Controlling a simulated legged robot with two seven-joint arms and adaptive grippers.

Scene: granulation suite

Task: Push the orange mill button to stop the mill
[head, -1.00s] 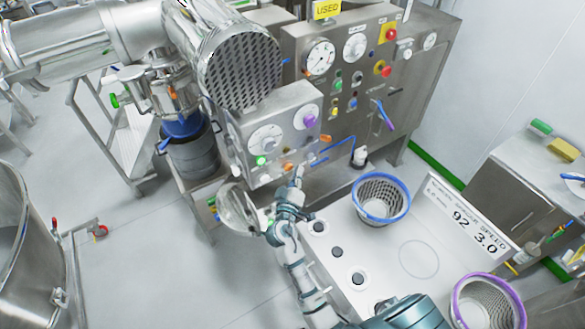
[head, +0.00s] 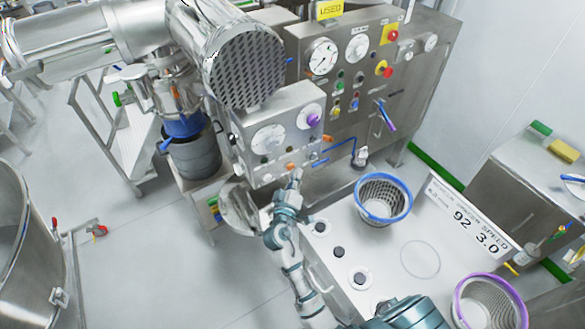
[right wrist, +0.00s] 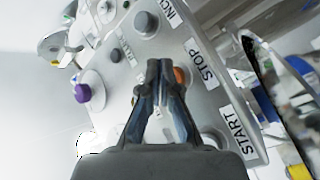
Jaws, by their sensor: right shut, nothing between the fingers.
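The mill's grey control box (head: 255,131) stands at the centre of the head view, with dials, a purple knob (head: 313,119) and small buttons. The orange button (head: 291,166) is low on its front face. In the right wrist view the orange button (right wrist: 180,76) sits by the STOP label (right wrist: 202,66), partly hidden by a finger. My right gripper (head: 297,174) is shut and empty, with its tips close to the button. In the wrist view the gripper tips (right wrist: 160,66) lie just left of it. I cannot tell whether they touch it. My left gripper is not in view.
A taller steel panel (head: 335,102) with gauges and a red button stands behind. A blue-rimmed basket (head: 384,199) and a purple-rimmed basket (head: 487,300) are on the white bench at right.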

